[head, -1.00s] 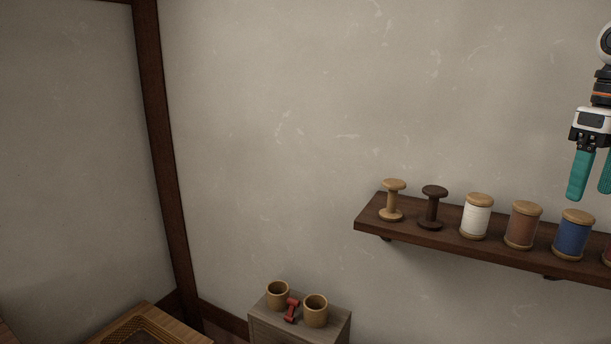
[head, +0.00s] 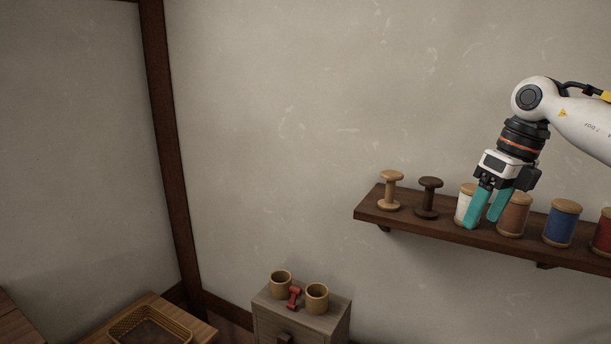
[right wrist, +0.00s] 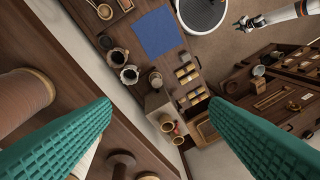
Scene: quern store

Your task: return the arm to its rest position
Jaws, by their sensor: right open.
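My right gripper (head: 482,221) comes in from the right in the head view, its teal fingers pointing down, apart and empty. It appears in front of the white-thread spool (head: 461,205) and the brown-thread spool (head: 513,217) on the wall shelf (head: 400,222); I cannot tell whether it touches them. In the right wrist view its two fingers (right wrist: 160,104) stand wide apart with nothing between them. An arm with an orange band and a dark gripper (right wrist: 243,23), probably my left one, is small at the upper right there; its jaws are unclear.
The shelf also holds a bare pale spool (head: 390,190), a dark spool (head: 428,198), a blue spool (head: 562,224) and a red one (head: 605,232). Below, a small cabinet (head: 275,318) bears two cups (head: 317,298) and a red spool (head: 294,297). The wall left of the shelf is clear.

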